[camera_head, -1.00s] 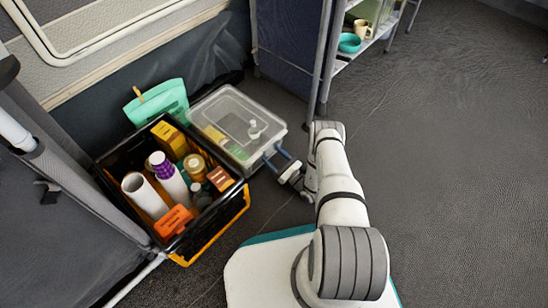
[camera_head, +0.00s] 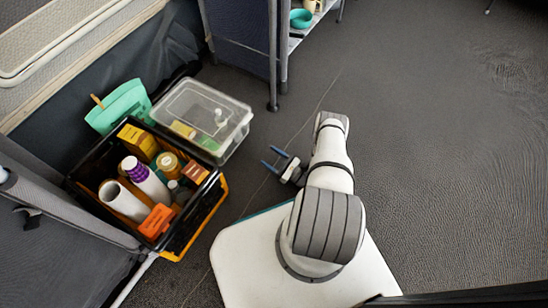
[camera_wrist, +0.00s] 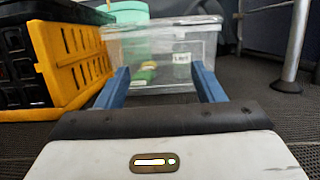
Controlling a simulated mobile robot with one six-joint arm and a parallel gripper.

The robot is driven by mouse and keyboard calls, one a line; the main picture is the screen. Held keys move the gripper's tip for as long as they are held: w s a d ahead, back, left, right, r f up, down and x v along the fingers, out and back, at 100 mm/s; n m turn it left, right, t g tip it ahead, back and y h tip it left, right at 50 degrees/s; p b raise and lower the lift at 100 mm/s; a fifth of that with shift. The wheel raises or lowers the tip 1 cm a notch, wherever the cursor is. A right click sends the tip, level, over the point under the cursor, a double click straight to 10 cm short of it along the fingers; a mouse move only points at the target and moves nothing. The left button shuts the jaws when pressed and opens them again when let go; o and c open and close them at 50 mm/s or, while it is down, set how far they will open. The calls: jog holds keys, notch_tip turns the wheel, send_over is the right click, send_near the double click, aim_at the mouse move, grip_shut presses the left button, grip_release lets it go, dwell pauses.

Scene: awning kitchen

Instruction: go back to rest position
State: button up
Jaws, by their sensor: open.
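My gripper (camera_head: 274,160) is open and empty, with its two blue fingers apart. In the head view it is close to my arm, over the dark floor, to the right of the black and orange crate (camera_head: 207,215) and the clear lidded box (camera_head: 233,147). In the wrist view the gripper (camera_wrist: 160,84) points toward the clear box (camera_wrist: 185,60), which stands ahead beyond the fingertips. The crate's yellow side (camera_wrist: 75,70) is at the left there. The fingers touch nothing that I can see.
The crate holds several bottles, rolls and cartons. A teal bag (camera_head: 120,106) stands behind it. A shelf unit (camera_head: 285,45) with a teal bowl (camera_head: 301,18) is at the top, its legs on the floor. The floor (camera_head: 440,150) to the right is clear.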

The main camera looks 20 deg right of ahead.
jog(key=shift+s+d, duration=0.35)
jog(key=shift+s, duration=0.2)
jog(key=w+a+r+n+g+y+p, duration=0.1)
jog(key=w+r+n+g+y+p, duration=0.3)
jog(key=r, duration=0.8)
jog(key=w+a+r+n+g+y+p, duration=0.2)
jog(key=w+r+n+g+p, duration=0.25)
jog(key=r, duration=0.65)
jog(key=s+a+r+n+g+h+p, duration=0.1)
jog(key=a+r+n+g+p, duration=0.15)
jog(key=r, duration=0.65)
jog(key=s+a+r+n+g+h+p, duration=0.1)
jog(key=r+n+g+p, duration=0.25)
jog(key=r, duration=0.45)
jog(key=a+r+n+g+h+p, duration=0.15)
jog(key=r+g, duration=0.25)
jog(key=r, duration=0.5)
jog(key=s+r+n+t+h+p, duration=0.1)
jog(key=s+r+n+h+p, duration=0.3)
jog(key=r, duration=1)
jog(key=s+r+n+t+h+p, duration=0.1)
jog(key=s+r+n+h+p, duration=0.3)
jog(key=s+r+p, duration=0.5)
jog(key=s+r+n+t+h+p, duration=0.2)
jog(key=s+r+n+h+p, duration=0.3)
jog(key=r, duration=1.6)
jog(key=s+h+p, duration=0.1)
jog(key=s+p, duration=0.1)
jog(key=s, duration=0.3)
